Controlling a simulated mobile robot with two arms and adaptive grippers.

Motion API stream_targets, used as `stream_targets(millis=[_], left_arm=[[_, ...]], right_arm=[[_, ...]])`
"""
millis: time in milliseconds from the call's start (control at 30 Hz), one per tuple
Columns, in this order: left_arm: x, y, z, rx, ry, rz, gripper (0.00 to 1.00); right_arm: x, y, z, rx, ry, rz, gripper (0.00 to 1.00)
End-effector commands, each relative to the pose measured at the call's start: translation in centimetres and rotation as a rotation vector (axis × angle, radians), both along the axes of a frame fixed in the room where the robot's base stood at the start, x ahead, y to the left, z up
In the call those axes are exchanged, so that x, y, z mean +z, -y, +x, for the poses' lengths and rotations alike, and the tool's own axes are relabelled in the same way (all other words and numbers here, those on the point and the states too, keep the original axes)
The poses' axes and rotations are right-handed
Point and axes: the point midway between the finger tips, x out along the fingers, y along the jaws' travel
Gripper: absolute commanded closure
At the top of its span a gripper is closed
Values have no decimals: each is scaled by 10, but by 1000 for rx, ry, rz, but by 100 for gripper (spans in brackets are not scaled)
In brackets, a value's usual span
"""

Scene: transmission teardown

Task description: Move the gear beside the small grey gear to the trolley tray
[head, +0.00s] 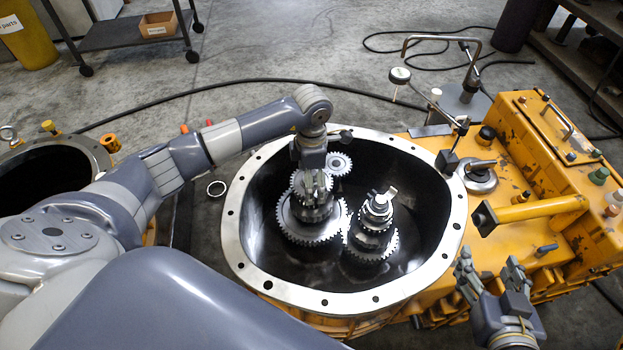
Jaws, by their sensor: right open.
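The small grey gear (339,163) sits at the back inside the round housing. Beside it, a stack of gears with a large toothed wheel (311,222) at its base stands in the housing. My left gripper (313,185) points down over the top of this stack; its fingers blend with the gears, so I cannot tell whether it grips one. A second gear stack (373,225) stands to the right. My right gripper (495,280) is open and empty at the lower right, outside the housing rim. The trolley tray (112,37) is at the top left.
The pale bolted housing rim (240,244) surrounds the gears. A small cardboard box (158,25) stands on the trolley. The yellow casing (540,200) with handles and a dial gauge (399,75) stand to the right. A black cable and metal ring (216,188) lie on the floor.

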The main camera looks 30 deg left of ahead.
Motion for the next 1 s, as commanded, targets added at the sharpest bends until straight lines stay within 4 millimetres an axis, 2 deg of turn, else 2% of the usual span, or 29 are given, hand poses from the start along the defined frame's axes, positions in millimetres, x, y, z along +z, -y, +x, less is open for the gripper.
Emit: stream_targets(millis=[1000], left_arm=[[17,0,1,0,3,-1,57]], right_arm=[[-37,17,-34,-17,-247,-64,40]])
